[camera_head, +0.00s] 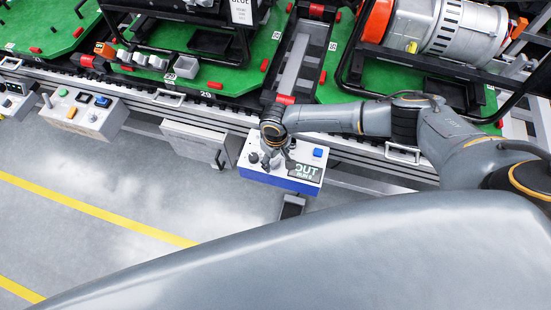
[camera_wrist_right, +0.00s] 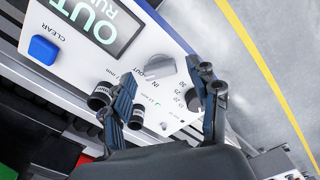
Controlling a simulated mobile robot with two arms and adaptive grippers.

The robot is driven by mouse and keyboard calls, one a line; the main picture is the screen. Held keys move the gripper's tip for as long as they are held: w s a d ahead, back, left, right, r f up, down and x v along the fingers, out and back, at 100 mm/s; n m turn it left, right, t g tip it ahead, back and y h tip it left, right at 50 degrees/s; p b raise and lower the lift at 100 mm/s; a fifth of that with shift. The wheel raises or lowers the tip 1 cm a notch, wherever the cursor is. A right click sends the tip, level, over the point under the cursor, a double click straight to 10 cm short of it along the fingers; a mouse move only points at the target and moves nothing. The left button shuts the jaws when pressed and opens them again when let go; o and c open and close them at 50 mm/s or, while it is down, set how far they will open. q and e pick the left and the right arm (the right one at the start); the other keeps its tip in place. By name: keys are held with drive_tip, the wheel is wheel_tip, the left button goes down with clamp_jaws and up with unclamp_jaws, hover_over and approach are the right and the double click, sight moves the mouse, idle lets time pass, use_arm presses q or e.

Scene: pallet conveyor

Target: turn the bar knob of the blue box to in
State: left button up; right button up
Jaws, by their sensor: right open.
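The blue box (camera_head: 280,181) hangs at the conveyor's near edge, with a white top panel, a blue button and a display reading OUT. In the right wrist view its panel (camera_wrist_right: 185,48) shows a grey knob (camera_wrist_right: 160,67) beside the printed words IN and OUT; its exact pointing is hard to tell. My right gripper (camera_head: 272,158) is over the panel. In the right wrist view its two fingers (camera_wrist_right: 165,85) are spread, empty, with the grey knob between and just beyond the tips. A second, dark knob with a number scale is partly hidden by the right finger. My left gripper is not in view.
The display (camera_wrist_right: 97,22) and blue CLEAR button (camera_wrist_right: 43,50) lie left of the fingers. A grey box (camera_head: 195,143) and another control box (camera_head: 85,108) hang further left. Green pallets (camera_head: 200,75) with parts stand behind. Floor in front is clear.

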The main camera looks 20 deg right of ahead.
drive_tip(key=shift+f, duration=0.4)
drive_tip(key=shift+c, duration=0.5)
drive_tip(key=c, duration=1.1)
drive_tip(key=shift+o, duration=0.2)
drive_tip(key=n, duration=0.5)
drive_tip(key=shift+n, duration=0.3)
drive_tip(key=n, duration=0.6)
drive_tip(key=shift+n, duration=0.3)
